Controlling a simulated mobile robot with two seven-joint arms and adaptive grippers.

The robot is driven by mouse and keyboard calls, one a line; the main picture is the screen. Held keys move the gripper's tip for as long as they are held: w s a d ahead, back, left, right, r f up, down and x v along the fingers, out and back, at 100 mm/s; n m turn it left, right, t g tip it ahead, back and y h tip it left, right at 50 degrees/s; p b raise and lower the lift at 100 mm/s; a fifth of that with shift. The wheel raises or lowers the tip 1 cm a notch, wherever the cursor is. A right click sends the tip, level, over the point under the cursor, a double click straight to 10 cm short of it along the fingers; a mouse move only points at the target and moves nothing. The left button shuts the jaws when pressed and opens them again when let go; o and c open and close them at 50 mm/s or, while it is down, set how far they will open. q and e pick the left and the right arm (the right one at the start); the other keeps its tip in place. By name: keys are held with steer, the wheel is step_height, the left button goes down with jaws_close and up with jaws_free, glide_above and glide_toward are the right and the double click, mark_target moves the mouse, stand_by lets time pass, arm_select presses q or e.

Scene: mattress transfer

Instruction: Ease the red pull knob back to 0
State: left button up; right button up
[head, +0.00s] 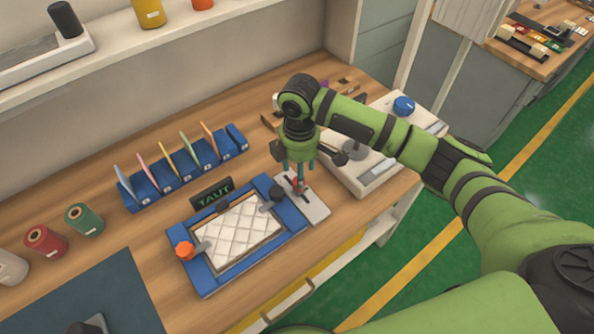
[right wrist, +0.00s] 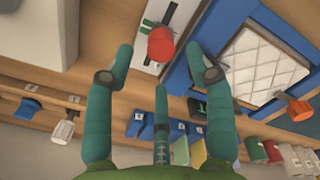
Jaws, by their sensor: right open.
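The red pull knob (head: 298,182) sits on a small white plate (head: 315,208) beside the blue frame. In the right wrist view the red knob (right wrist: 161,44) shows near the top middle, at one end of a dark slot in the white plate (right wrist: 151,13). My right gripper (head: 298,167) points down over the knob. In the right wrist view its teal fingers (right wrist: 160,62) are spread, with the knob between the two outer tips and no clear contact. Any scale marks on the plate are too small to read. My left gripper is not in view.
The blue frame (head: 202,270) holds a white quilted pad (head: 236,230), with an orange knob (head: 185,250) at its left and a "TAUT" sign (head: 213,193) behind. A white device with a blue dial (head: 403,106) stands to the right. Blue card holders (head: 183,171) stand behind.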

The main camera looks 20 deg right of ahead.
steer(key=f, duration=0.3)
steer(key=shift+s+f+p, duration=0.25)
steer(key=shift+p, duration=0.15)
steer(key=shift+w+f, duration=0.1)
steer(key=shift+f, duration=0.2)
steer(key=shift+w+f, duration=0.1)
steer(key=shift+f, duration=0.1)
steer(key=c, duration=1)
jaws_close()
steer(key=shift+w, duration=0.1)
steer(key=w+b, duration=0.1)
steer(key=w+a, duration=0.1)
steer(key=w, duration=0.1)
steer(key=w+a+b, duration=0.1)
steer(key=w, duration=0.1)
steer(key=shift+f+b, duration=0.1)
steer(key=shift+b, duration=0.2)
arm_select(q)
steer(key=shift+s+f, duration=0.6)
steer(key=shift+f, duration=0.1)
arm_select(e)
steer(key=shift+r, duration=0.25)
steer(key=shift+w, duration=0.1)
